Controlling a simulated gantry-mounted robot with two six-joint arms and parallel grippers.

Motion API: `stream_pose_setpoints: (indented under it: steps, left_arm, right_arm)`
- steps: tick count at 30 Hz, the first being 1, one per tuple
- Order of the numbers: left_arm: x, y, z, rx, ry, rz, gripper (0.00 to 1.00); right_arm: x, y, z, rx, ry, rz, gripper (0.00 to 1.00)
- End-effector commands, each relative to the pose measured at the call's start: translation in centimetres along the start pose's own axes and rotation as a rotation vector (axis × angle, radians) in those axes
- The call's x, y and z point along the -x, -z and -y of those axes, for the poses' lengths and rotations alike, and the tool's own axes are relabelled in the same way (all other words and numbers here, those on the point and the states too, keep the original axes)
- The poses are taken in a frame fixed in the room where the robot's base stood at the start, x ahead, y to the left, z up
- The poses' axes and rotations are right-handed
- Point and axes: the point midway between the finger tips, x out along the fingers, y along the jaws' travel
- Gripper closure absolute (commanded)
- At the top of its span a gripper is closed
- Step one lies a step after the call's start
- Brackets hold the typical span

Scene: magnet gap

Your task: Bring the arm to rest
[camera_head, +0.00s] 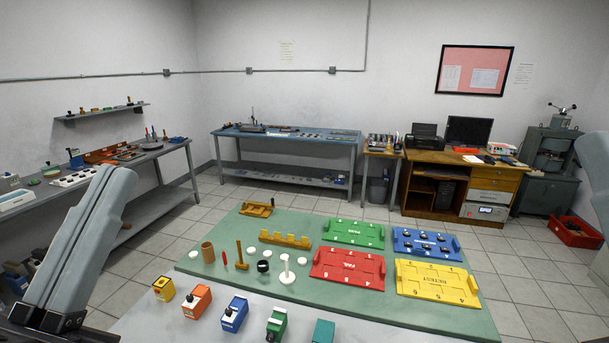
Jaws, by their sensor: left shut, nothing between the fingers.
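My left arm comes in at the left edge as a pale grey link, tilted up, with dark parts at its lower end in the bottom left corner. My left gripper (48,322) is there, shut and empty, partly cut off by the frame and apart from the green mat (330,308). My right arm shows only as a pale grey link at the right edge; its gripper is out of view. On the mat stand a red tray (347,281), a yellow tray (428,297), a green tray (345,240) and a blue tray (400,251) with small dark pieces.
Along the near edge stand a yellow block (163,289), an orange block (195,303), a blue block (234,314) and a green block (276,325). A white post (286,275) and a brown cup (208,252) stand on the mat. Workbenches line the walls.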

Motion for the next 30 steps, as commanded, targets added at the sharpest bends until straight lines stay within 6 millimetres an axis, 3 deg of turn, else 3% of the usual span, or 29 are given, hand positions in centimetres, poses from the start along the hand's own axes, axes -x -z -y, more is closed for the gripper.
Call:
stream_pose_setpoints:
  steps: [1, 2, 4, 6, 11, 18, 24, 30]
  left_arm:
    - [-0.2, 3.4, 1.3, 0.014, 0.05, -0.066, 1.0]
    - [0.1, 5.0, 2.5, 0.036, 0.09, -0.095, 1.0]
    - [0.9, 4.6, 4.2, 0.179, 0.167, -0.077, 1.0]
    - [-2.6, 8.1, 5.3, 0.192, 0.157, -0.077, 1.0]
    - [-7.1, 12.8, 6.9, 0.19, 0.156, -0.075, 1.0]
    - [-14.7, 20.8, 9.6, 0.189, 0.155, -0.073, 1.0]
    - [-17.8, 24.1, 10.8, 0.189, 0.155, -0.072, 1.0]
    - [-17.8, 24.1, 10.8, 0.189, 0.155, -0.072, 1.0]
  right_arm:
    - [0.0, 0.0, 0.0, 0.0, 0.0, 0.0, 1.0]
    - [0.0, 0.0, 0.0, 0.0, 0.0, 0.0, 1.0]
    - [0.0, 0.0, 0.0, 0.0, 0.0, 0.0, 1.0]
    - [-3.7, 3.3, 0.0, 0.0, 0.0, 0.003, 1.0]
    - [-8.7, 8.1, 0.0, 0.0, 0.0, -0.001, 1.0]
    - [-17.1, 15.8, -0.1, 0.0, 0.0, -0.001, 1.0]
    - [-20.6, 19.0, -0.1, 0.0, 0.0, 0.0, 1.0]
    - [-20.6, 18.9, -0.1, 0.0, 0.0, 0.001, 1.0]
